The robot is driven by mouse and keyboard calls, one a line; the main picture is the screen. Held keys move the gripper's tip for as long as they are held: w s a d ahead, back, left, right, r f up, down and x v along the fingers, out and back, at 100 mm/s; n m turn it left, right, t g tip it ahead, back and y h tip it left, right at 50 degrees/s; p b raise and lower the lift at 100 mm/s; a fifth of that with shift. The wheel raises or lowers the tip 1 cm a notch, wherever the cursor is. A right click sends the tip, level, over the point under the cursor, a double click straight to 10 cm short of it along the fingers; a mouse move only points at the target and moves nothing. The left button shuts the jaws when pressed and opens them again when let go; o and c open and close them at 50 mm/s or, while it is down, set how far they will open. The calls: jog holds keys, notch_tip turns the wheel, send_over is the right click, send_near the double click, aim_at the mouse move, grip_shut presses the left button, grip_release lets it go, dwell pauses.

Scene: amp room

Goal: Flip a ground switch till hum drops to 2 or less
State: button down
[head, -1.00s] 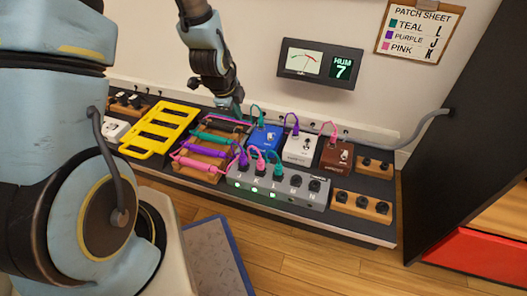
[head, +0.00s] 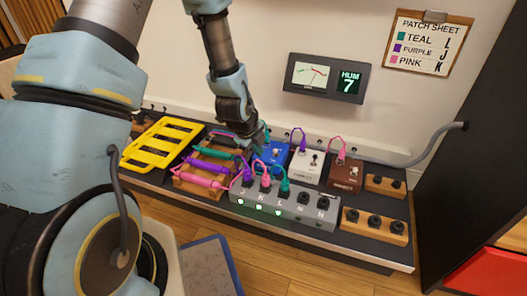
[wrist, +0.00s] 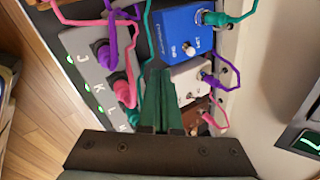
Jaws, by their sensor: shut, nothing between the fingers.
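The hum meter (head: 325,78) on the wall reads 7. The blue pedal (head: 276,152) has a small toggle switch, which shows in the wrist view (wrist: 189,47) beside the words LIFT and GND. The white pedal (head: 306,165) and the brown pedal (head: 345,176) stand to its right, each with a small toggle. My gripper (head: 258,140) is shut and empty, above the board by the blue pedal's left side. In the wrist view its fingertips (wrist: 160,74) lie just below the blue pedal and left of the white pedal (wrist: 187,78). Contact cannot be told.
The grey power strip (head: 290,205) holds purple, pink and teal plugs at J, K and L, with green lights. Cables loop near my gripper. A patch sheet (head: 428,42) hangs on the wall. A yellow rack (head: 163,143) and wooden cable rack (head: 190,188) stand left.

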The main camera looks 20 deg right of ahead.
aim_at(274, 158)
jog(key=b+x, duration=0.4)
jog(key=x, duration=0.5)
jog(key=shift+a, duration=0.1)
jog(key=shift+w+d+r+b, duration=0.1)
jog(key=shift+w+d+b, duration=0.2)
jog(key=shift+d, duration=0.25)
jog(key=shift+w+d+r+b, duration=0.15)
jog(key=shift+w+d+b, duration=0.05)
jog(key=shift+w+d, duration=0.25)
jog(key=shift+w+d+r, duration=0.25)
jog(key=shift+w+d, duration=0.15)
jog(key=shift+d, duration=0.25)
jog(key=shift+r, duration=0.1)
jog(key=shift+r+p, duration=0.2)
jog(key=shift+p, duration=0.3)
jog(key=shift+d+f, duration=0.1)
